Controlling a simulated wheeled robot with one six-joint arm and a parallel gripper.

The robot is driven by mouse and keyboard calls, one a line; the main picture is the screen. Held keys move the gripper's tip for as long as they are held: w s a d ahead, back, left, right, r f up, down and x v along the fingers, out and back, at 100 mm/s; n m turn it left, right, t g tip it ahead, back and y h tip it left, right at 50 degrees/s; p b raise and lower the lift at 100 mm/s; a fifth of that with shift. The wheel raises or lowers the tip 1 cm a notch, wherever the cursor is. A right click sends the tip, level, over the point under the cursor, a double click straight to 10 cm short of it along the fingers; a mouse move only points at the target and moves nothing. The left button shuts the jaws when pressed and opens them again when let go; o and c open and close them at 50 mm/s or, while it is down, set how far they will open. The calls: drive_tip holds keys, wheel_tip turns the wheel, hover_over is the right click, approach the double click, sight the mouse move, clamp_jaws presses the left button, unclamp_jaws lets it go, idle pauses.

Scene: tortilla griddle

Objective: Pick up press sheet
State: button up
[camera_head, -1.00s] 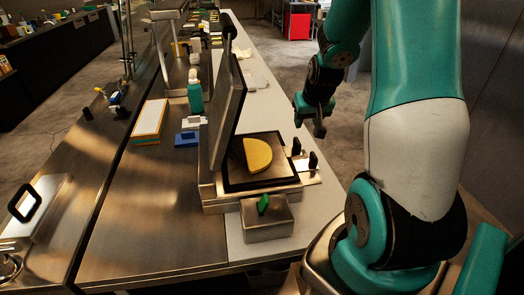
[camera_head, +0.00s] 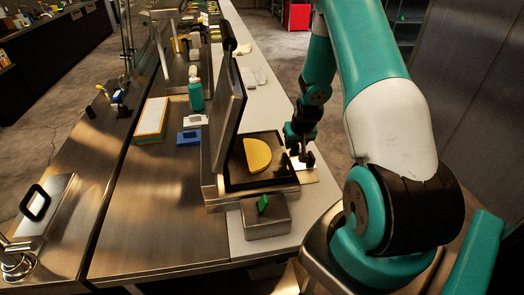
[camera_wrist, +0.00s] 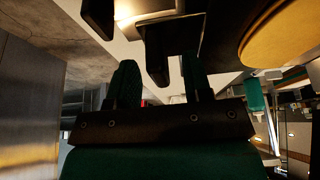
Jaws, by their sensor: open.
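A flat light plate (camera_head: 305,174), which may be the press sheet, lies at the right side of the griddle (camera_head: 233,184). My gripper (camera_head: 303,157) is over it and hides most of it. In the wrist view my gripper (camera_wrist: 159,72) is open, with a finger on each side of a black upright handle (camera_wrist: 155,50). I cannot tell whether the fingers touch it. A second black handle (camera_wrist: 97,14) and a shiny metal surface (camera_wrist: 155,8) are beyond. A yellow folded tortilla (camera_head: 257,155) lies on the griddle; it also shows in the wrist view (camera_wrist: 282,32).
The griddle's lid (camera_head: 228,105) stands raised to the left of my gripper. A metal box with a green switch (camera_head: 264,216) is at the griddle's front.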

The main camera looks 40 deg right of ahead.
drive_tip(key=shift+f, duration=0.25)
clamp_jaws()
